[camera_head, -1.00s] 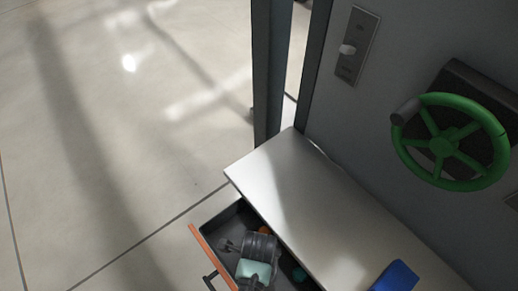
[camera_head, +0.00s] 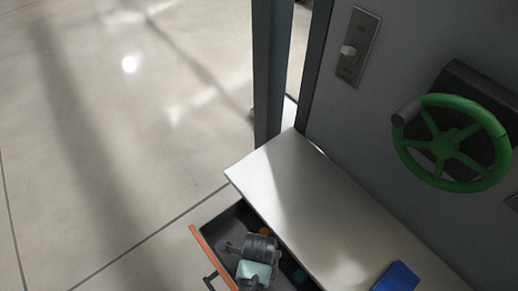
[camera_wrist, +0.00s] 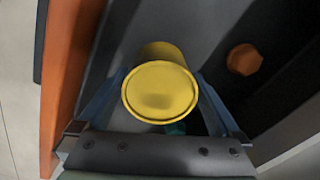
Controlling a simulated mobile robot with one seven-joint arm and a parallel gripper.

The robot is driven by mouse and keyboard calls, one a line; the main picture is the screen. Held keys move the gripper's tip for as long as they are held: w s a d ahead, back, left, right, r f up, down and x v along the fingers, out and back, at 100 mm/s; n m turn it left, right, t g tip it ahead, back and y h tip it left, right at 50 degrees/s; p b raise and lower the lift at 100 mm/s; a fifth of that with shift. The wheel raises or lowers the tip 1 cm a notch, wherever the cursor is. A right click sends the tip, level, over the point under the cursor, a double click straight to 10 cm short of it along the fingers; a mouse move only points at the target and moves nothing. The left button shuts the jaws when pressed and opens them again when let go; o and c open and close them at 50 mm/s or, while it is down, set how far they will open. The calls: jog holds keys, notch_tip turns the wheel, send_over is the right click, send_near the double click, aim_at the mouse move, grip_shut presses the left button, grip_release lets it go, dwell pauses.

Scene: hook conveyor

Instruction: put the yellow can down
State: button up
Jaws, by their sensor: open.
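The yellow can (camera_wrist: 160,92) shows in the wrist view with its round end toward the camera, inside the open drawer (camera_head: 213,257). It lies between the two fingers of my gripper (camera_wrist: 161,76), which are open on either side of it. Whether either finger touches it I cannot tell. The can's far end is hidden behind its near end, so I cannot tell whether it rests on the drawer floor. In the head view my gripper is low in the drawer, and my wrist hides the can.
The drawer has an orange front (camera_wrist: 68,85). It also holds an orange piece (camera_wrist: 244,59) and a teal piece (camera_wrist: 176,128). A white cabinet top (camera_head: 300,190) adjoins the drawer, with a blue object (camera_head: 397,277) on it. A green wheel (camera_head: 455,145) is on the wall.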

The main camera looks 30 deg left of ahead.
notch_tip(320, 180, up, 11)
jog(key=shift+r+p, duration=0.1)
jog(key=shift+p, duration=0.55)
jog(key=w+r+n+t+y, duration=0.2)
jog(key=w+r+n+t, duration=0.35)
jog(key=w+r, duration=1.05)
jog(key=w+d+r+n+t, duration=0.1)
jog(key=w+r+t, duration=0.3)
jog(key=r, duration=0.3)
jog(key=w+r+n+t, duration=0.1)
jog(key=w+r+t, duration=0.2)
jog(key=r, duration=0.4)
jog(key=s+d+r+n+t, duration=0.1)
jog(key=d+r+n+t, duration=0.25)
jog(key=r, duration=0.85)
jog(key=d+r+n+t, duration=0.2)
jog(key=r+t, duration=0.3)
jog(key=r, duration=0.8)
jog(key=s+d+r+n+t+h, duration=0.1)
jog(key=s+r+n+t, duration=0.1)
jog(key=s+r, duration=0.3)
jog(key=s+d+r+n+t+h, duration=0.1)
jog(key=s+r+t, duration=0.3)
jog(key=r, duration=0.6)
jog(key=shift+s+d+n, duration=0.4)
jog(key=shift+s+d, duration=0.1)
jog(key=shift+s, duration=0.4)
jog(key=shift+f, duration=0.1)
